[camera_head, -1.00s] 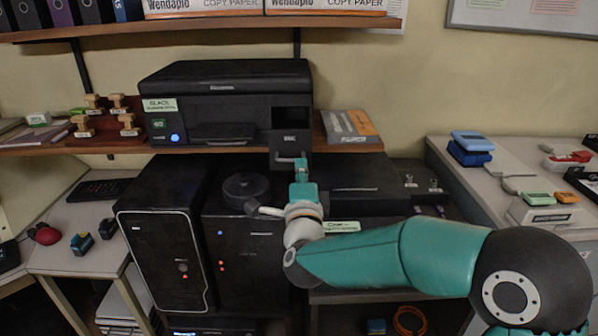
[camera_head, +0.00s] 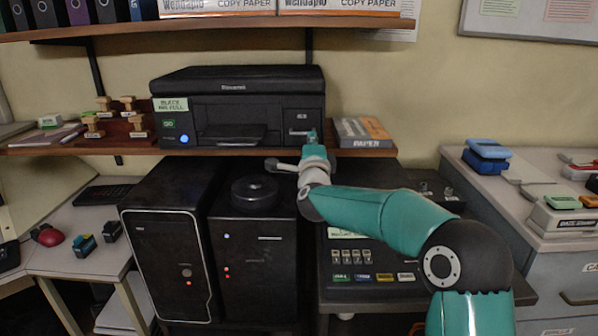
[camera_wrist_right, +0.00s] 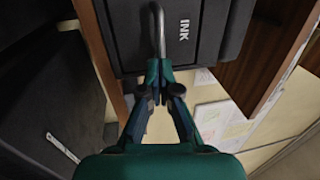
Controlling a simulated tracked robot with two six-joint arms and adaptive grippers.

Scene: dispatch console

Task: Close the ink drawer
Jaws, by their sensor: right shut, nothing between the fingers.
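The black printer (camera_head: 235,110) sits on the wooden shelf, with the ink drawer (camera_head: 302,120) at the right end of its front. The drawer front looks about flush with the printer's face. In the right wrist view the ink drawer (camera_wrist_right: 190,50) fills the top, with a white INK label and a grey bar handle (camera_wrist_right: 158,25). My right gripper (camera_head: 313,136) is shut and empty, its fingertips (camera_wrist_right: 160,68) close to the end of the handle. I cannot tell whether they touch it. My left gripper is not in view.
A paper pack (camera_head: 362,132) lies on the shelf (camera_head: 230,152) right of the printer. Wooden stamps (camera_head: 135,122) stand to its left. Below are a black tower (camera_head: 170,245) and a dark cabinet (camera_head: 255,255). A side counter (camera_head: 520,180) with small boxes is at right.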

